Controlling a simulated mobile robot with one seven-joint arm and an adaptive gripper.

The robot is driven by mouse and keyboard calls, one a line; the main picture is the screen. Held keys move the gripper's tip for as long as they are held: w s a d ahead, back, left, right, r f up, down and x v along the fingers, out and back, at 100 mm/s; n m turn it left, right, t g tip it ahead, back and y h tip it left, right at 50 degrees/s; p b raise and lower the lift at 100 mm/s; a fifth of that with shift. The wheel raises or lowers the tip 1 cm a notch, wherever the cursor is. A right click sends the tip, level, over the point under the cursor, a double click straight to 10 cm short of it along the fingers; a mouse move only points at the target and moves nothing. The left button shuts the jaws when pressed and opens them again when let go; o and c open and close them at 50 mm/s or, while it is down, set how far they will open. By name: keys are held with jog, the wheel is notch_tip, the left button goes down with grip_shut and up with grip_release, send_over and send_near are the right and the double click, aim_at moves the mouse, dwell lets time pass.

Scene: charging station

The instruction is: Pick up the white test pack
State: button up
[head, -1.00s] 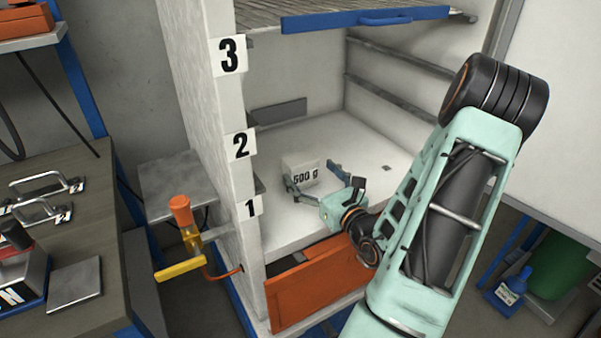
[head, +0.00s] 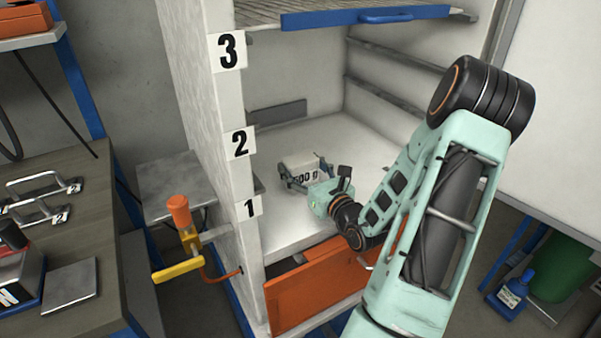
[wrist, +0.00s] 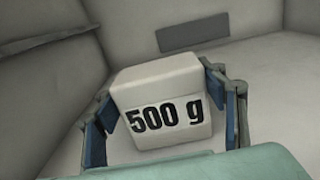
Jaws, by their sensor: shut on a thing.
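The white test pack (head: 298,166) is a white block labelled "500 g". It sits on the light floor of the chamber, in the bay by the numbers 1 and 2. It also fills the middle of the wrist view (wrist: 160,92), slightly tilted in the picture. My gripper (head: 304,177) reaches in from the right front. In the wrist view its two blue-padded fingers (wrist: 166,108) stand on either side of the pack and are shut on it. The pack's underside and far side are hidden.
The chamber's left wall (head: 240,180) carries the numbers 1, 2 and 3. A blue-edged shelf (head: 365,18) lies above. An orange panel (head: 318,287) hangs at the front edge below. An orange-and-yellow handle (head: 180,235) stands outside at left. The chamber floor around the pack is clear.

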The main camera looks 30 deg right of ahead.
aim_at(301, 158)
jog(key=c, duration=0.5)
jog(key=shift+o, duration=0.2)
jog(key=shift+r, duration=0.1)
jog(key=shift+r+p, duration=0.35)
jog(key=shift+r, duration=0.15)
notch_tip(301, 158, up, 2)
jog(key=shift+r+p, duration=0.25)
jog(key=shift+p, duration=0.4)
jog(key=s+a+r+p, duration=0.4)
jog(key=s+r+p, duration=0.2)
jog(key=r+p, duration=0.1)
jog(key=shift+s+r+p, duration=0.15)
jog(key=shift+r+p, duration=0.05)
jog(key=shift+p, duration=0.15)
jog(key=shift+s+p, duration=0.1)
jog(key=shift+p, duration=0.45)
